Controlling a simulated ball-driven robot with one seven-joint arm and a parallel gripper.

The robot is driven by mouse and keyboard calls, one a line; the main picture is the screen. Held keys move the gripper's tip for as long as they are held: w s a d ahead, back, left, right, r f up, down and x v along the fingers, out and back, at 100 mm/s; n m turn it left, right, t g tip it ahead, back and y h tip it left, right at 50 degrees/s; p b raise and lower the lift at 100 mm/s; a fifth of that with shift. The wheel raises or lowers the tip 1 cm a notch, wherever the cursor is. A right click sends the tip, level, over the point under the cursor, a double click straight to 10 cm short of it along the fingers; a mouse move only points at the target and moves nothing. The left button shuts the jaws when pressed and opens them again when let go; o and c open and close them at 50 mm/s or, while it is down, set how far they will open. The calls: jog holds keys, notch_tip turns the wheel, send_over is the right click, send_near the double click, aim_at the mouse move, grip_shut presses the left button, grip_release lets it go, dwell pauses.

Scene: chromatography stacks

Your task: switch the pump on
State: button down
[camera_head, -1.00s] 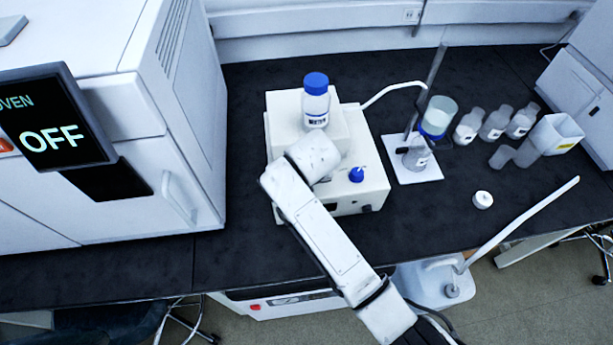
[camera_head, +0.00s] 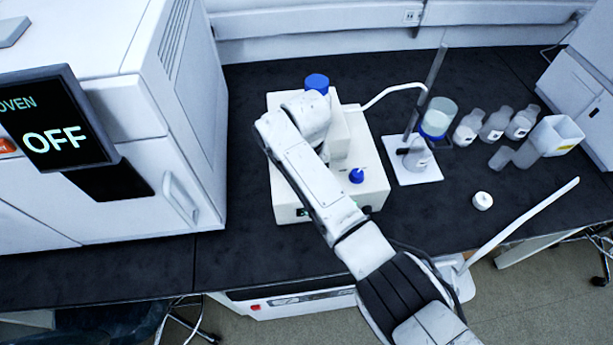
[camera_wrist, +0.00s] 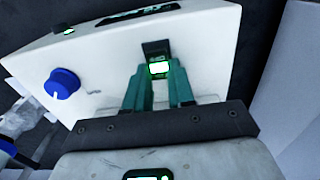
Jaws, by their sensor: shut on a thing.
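In the head view my arm hides the fingers, and a small green glow (camera_head: 302,211) shows on the pump's front.
A blue-capped bottle (camera_head: 317,83) stands on the pump, partly behind my arm. A stand with a flask (camera_head: 417,155), several bottles (camera_head: 496,124) and a small white lid (camera_head: 482,201) are to the right. The oven (camera_head: 175,150) stands at left. Bench between oven and pump is clear.

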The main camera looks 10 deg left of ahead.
dwell(0.3)
jog(key=c, duration=1)
grip_release()
jog(key=shift+o, duration=0.2)
notch_tip(320, 180, up, 11)
jog(key=b, duration=0.1)
jog(key=shift+f, duration=0.2)
